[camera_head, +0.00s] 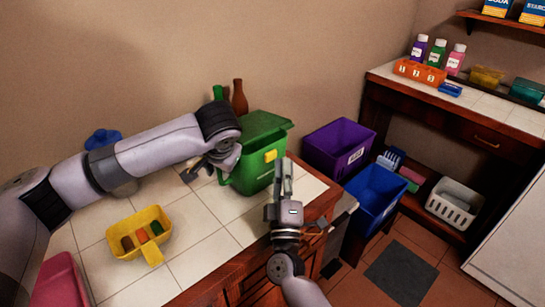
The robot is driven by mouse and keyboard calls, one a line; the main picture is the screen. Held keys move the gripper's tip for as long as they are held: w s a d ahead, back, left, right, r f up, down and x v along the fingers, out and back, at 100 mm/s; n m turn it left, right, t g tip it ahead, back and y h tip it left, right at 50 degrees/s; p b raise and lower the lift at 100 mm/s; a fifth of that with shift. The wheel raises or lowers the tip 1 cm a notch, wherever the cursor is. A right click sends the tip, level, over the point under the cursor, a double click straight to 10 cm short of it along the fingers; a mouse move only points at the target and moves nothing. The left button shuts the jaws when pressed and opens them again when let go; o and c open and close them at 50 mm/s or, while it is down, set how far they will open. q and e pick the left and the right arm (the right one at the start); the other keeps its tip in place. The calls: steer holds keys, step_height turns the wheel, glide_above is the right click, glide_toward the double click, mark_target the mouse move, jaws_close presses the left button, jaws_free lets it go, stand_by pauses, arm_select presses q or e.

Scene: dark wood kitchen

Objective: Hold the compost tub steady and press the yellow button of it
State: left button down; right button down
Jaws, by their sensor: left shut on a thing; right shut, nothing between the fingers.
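The green compost tub (254,171) stands upright near the right end of the tiled counter, its lid (262,126) looking tilted. The yellow button (270,155) is on its front face. My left gripper (217,172) is shut on the tub's left side, perhaps on a rim or handle; the exact contact is partly hidden by the gripper. My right gripper (286,170) is shut and empty, pointing up just in front of the tub's right side, right of the button. I cannot tell whether it touches the tub.
A yellow caddy (128,226) sits on the counter (193,272) at the left front. A brown bottle (239,98) and a green bottle (218,92) stand behind the tub. Purple (324,154) and blue (366,205) bins stand beyond the counter's right edge.

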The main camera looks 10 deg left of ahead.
arm_select(q)
steer(key=shift+f, duration=0.3)
arm_select(e)
steer(key=shift+d, duration=0.15)
steer(key=s+d, duration=0.3)
steer(key=shift+s+d+f, duration=0.15)
steer(key=shift+s+d, duration=0.1)
steer(key=shift+s, duration=0.05)
stand_by(0.5)
arm_select(q)
steer(key=c, duration=1.8)
jaws_free()
steer(key=shift+o, duration=1.3)
steer(key=shift+w, duration=0.15)
steer(key=shift+o, duration=1)
steer(key=shift+r, duration=0.15)
arm_select(e)
steer(key=shift+w, duration=0.1)
